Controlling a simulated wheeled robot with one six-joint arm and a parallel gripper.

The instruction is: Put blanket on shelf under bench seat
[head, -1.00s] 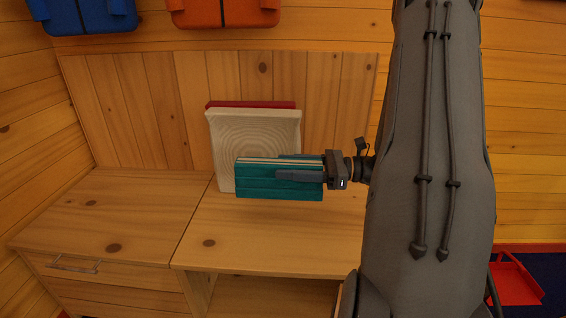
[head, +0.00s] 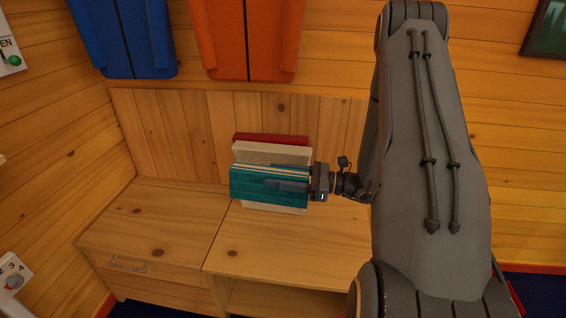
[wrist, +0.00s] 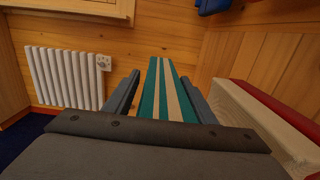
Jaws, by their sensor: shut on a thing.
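The blanket (head: 268,188) is a folded teal bundle with cream stripes. My gripper (head: 290,185) is shut on it from the right and holds it above the bench seat (head: 275,235), in front of the cushions. In the wrist view the blanket (wrist: 163,92) lies between both fingers. The bench is pale wood with a tall back panel. The shelf under the seat (head: 275,298) shows only as a dark opening below the seat edge; my arm hides its right part.
A drawer unit (head: 150,225) adjoins on the left. Blue (head: 125,40) and orange (head: 245,40) items hang above. The wrist view shows a white radiator (wrist: 65,75).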

